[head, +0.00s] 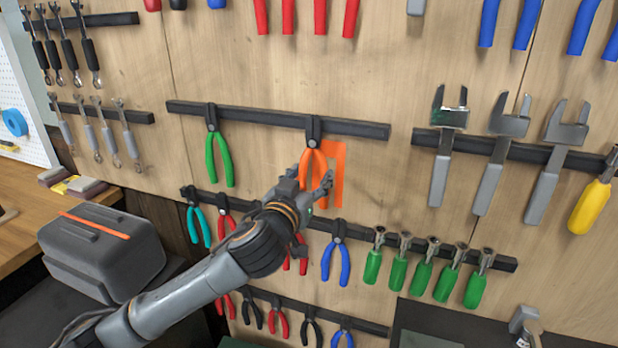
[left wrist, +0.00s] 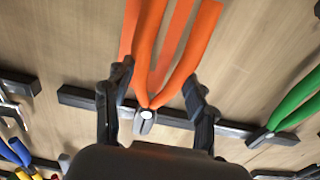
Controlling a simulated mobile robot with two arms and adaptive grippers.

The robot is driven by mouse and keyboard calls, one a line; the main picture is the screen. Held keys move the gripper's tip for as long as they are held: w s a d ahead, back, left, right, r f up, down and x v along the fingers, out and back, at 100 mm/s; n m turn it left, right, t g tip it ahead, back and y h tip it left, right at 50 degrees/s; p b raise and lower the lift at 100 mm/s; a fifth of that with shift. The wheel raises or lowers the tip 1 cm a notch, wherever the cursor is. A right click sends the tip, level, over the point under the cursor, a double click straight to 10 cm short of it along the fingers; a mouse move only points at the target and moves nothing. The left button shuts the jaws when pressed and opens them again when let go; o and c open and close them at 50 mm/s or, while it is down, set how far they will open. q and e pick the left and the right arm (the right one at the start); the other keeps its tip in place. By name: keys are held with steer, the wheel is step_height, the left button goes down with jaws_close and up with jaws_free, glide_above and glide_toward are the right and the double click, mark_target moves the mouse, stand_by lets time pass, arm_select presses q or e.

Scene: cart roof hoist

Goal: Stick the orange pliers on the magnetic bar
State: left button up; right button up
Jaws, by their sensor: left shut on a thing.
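The orange pliers (head: 314,163) are upright in the head view, jaws up and handles down. Their dark head overlaps the upper middle magnetic bar (head: 260,117), right of the green pliers (head: 218,158); I cannot tell whether it touches the bar. My left gripper (head: 309,184) is shut on the orange pliers at the handles. In the left wrist view, which is turned over, the orange pliers (left wrist: 190,60) lie between my two fingers (left wrist: 158,92), with their head in front of the bar (left wrist: 80,97). My right gripper is not in view.
A flat orange mark (head: 339,172) is on the wooden board just right of the pliers. Blue pliers (head: 336,262) and green-handled tools (head: 397,272) hang on a bar below. Calipers (head: 447,150) hang to the right. A grey toolbox (head: 100,250) stands at lower left.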

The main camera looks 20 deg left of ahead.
arm_select(q)
steer(key=shift+w+r, duration=0.15)
steer(key=shift+w, duration=0.25)
stand_by(0.4)
steer(key=o, duration=1.4)
steer(key=shift+w, duration=0.1)
